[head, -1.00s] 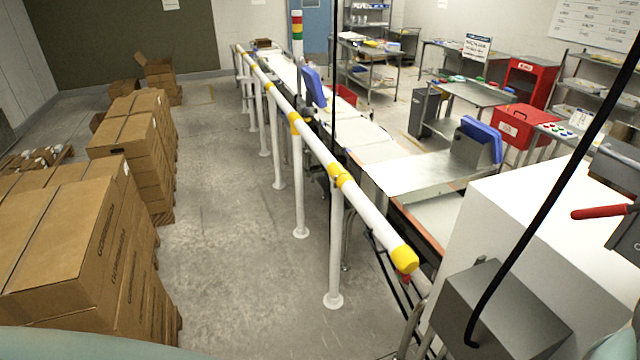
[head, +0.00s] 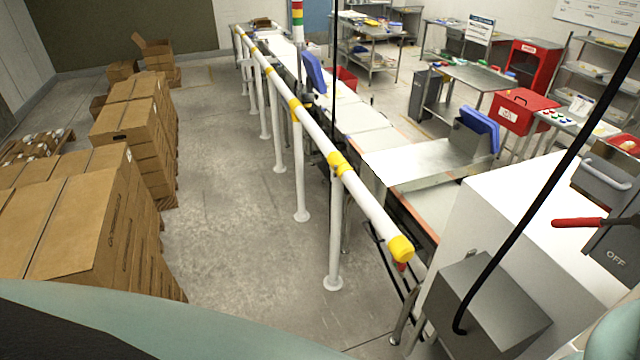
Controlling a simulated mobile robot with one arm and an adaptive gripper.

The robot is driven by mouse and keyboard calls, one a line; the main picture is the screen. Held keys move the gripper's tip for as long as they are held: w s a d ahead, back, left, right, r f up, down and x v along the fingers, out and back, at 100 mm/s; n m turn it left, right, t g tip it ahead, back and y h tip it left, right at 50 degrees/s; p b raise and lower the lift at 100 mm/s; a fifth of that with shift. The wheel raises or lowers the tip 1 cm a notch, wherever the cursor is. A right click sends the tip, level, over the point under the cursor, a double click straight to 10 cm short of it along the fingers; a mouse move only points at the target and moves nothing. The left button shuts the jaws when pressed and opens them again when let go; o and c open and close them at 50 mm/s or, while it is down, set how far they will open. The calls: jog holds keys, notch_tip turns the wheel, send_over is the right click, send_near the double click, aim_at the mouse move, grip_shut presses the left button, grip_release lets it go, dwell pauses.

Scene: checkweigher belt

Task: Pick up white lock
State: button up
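I cannot make out a white lock in the head view. Small items lie on the benches and shelves at the back right, too small to tell apart. A red lever handle (head: 578,223) sits on a grey box marked OFF (head: 612,255) at the right edge. My gripper is not in view; only pale green parts of my own body show along the bottom edge.
A white guard rail with yellow bands (head: 370,205) runs alongside the conveyor (head: 400,185). Stacked cardboard boxes (head: 85,215) stand at left. A red case (head: 522,112) and red cabinet (head: 535,68) are at right. The floor (head: 230,230) between boxes and rail is clear.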

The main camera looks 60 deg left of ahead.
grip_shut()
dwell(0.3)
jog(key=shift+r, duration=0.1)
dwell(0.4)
